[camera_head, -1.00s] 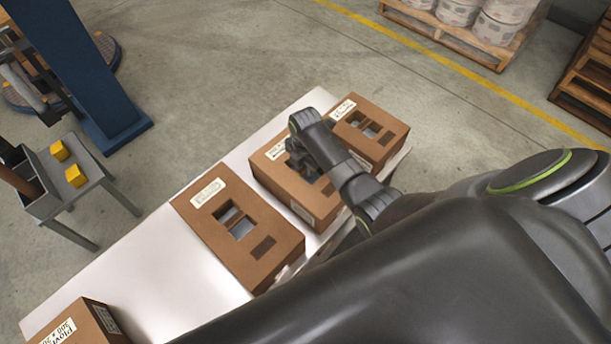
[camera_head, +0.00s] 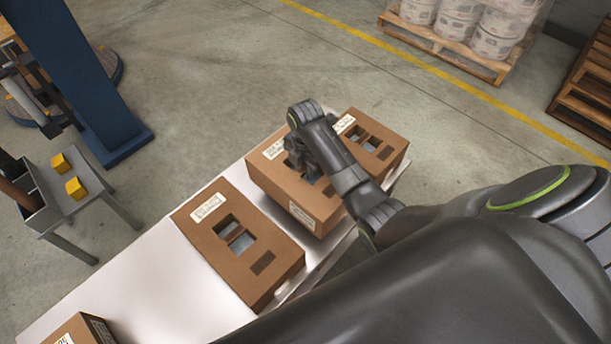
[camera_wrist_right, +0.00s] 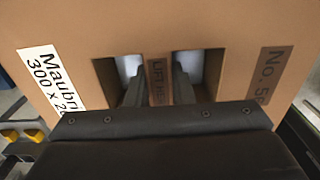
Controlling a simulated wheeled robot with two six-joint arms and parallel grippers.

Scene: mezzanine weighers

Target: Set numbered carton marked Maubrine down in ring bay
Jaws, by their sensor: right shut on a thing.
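The brown carton marked Maubrine (camera_head: 283,188) is in my right gripper (camera_head: 310,172) in the head view. In the right wrist view its white label starting "Maubri" (camera_wrist_right: 52,78) shows at the left, and "No. 5" is partly legible at the right. The fingers of my right gripper (camera_wrist_right: 158,82) go into the carton's two openings and are shut on the strip between them. The carton looks roughly level and raised a little above the pale table (camera_head: 140,270). My left gripper is out of view. I cannot make out a ring bay.
A similar carton (camera_head: 225,255) lies at the left of the held one, another (camera_head: 385,140) close behind it. Part of another carton (camera_head: 80,330) shows at the lower left. A blue column (camera_head: 85,80) and a stand with yellow blocks (camera_head: 75,187) are beyond the table.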

